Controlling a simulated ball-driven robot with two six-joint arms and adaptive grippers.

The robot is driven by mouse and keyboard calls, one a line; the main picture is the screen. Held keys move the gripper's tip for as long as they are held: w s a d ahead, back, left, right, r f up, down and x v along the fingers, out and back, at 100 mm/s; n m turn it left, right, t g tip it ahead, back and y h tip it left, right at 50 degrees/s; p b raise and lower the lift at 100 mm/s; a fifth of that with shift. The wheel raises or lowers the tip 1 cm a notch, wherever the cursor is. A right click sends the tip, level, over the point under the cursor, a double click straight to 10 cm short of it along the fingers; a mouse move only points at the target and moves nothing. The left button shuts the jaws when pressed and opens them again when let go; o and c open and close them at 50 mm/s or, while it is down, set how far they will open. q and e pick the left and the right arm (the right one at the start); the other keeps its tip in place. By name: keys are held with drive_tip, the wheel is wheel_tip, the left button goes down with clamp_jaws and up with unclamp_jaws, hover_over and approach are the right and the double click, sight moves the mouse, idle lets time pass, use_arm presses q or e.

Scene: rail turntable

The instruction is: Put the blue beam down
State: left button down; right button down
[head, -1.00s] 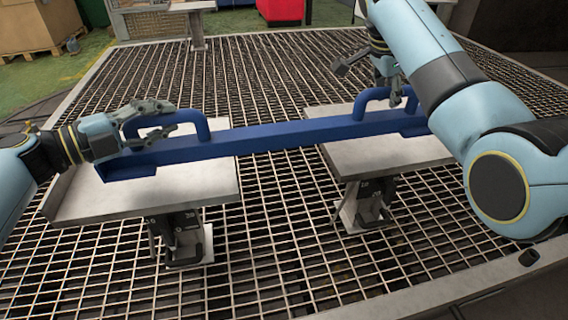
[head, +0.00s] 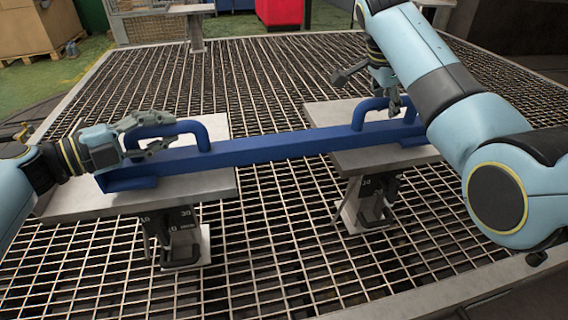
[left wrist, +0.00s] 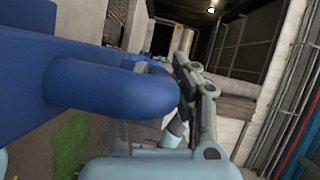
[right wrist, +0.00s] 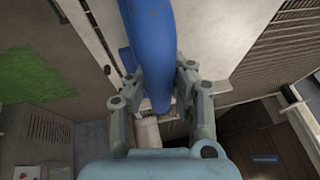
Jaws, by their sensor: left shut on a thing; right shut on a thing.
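The blue beam (head: 265,149) is long, with a looped handle near each end. It spans the gap between the left plate (head: 215,184) and the right plate (head: 345,161), with its ends over them. Its ends look very close to the plates; I cannot tell if they touch. My left gripper (head: 150,135) is shut on the left handle (head: 199,130), which fills much of the left wrist view (left wrist: 120,85). My right gripper (head: 398,103) is shut on the right handle (head: 358,114). In the right wrist view, that handle (right wrist: 150,45) runs between the fingers.
Each plate stands on a short support with a numbered scale. A metal grating (head: 280,235) surrounds them, open between the supports. A further stand (head: 194,30) is at the back. Cardboard boxes (head: 30,30) and a red box (head: 280,12) are beyond the grating.

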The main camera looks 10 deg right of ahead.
use_arm(q)
drive_tip(key=shift+f+b, duration=0.45)
drive_tip(key=shift+f, duration=0.15)
use_arm(e)
drive_tip(key=shift+f, duration=0.65)
use_arm(q)
drive_tip(key=c, duration=1.5)
unclamp_jaws()
drive_tip(key=shift+f, duration=0.15)
use_arm(e)
drive_tip(key=c, duration=1.6)
unclamp_jaws()
drive_tip(key=shift+f, duration=0.1)
use_arm(q)
drive_tip(key=o, duration=0.4)
drive_tip(key=shift+s, duration=0.1)
use_arm(e)
drive_tip(key=o, duration=0.4)
drive_tip(key=shift+s, duration=0.1)
use_arm(q)
drive_tip(key=v, duration=1.2)
drive_tip(key=shift+a, duration=0.1)
use_arm(e)
drive_tip(key=v, duration=1.2)
drive_tip(key=shift+a, duration=0.1)
